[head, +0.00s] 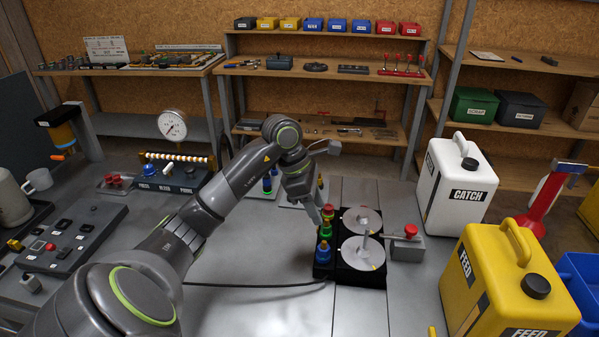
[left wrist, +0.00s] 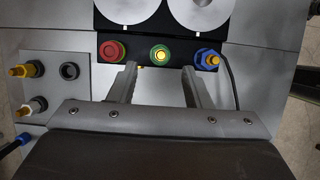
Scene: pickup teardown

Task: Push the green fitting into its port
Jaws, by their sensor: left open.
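The green fitting (left wrist: 159,55), a green ring with a yellow centre, sits between the red fitting (left wrist: 111,51) and the blue fitting (left wrist: 207,58) on a black block (left wrist: 183,60). It also shows in the head view (head: 326,230), partly crowded by its neighbours. My left gripper (left wrist: 160,72) is open and empty. Its fingertips lie to either side of the green fitting in the wrist picture, just short of the block, with a gap visible. How deep the fitting sits in its port I cannot tell. My right gripper is not in view.
Two silver discs (head: 362,222) lie beside the fittings. A grey box with a red button (head: 408,240) stands to their right. A plate with yellow-tipped plugs (left wrist: 22,88) is to the left in the wrist view. White (head: 452,180) and yellow (head: 500,285) canisters stand at the right.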

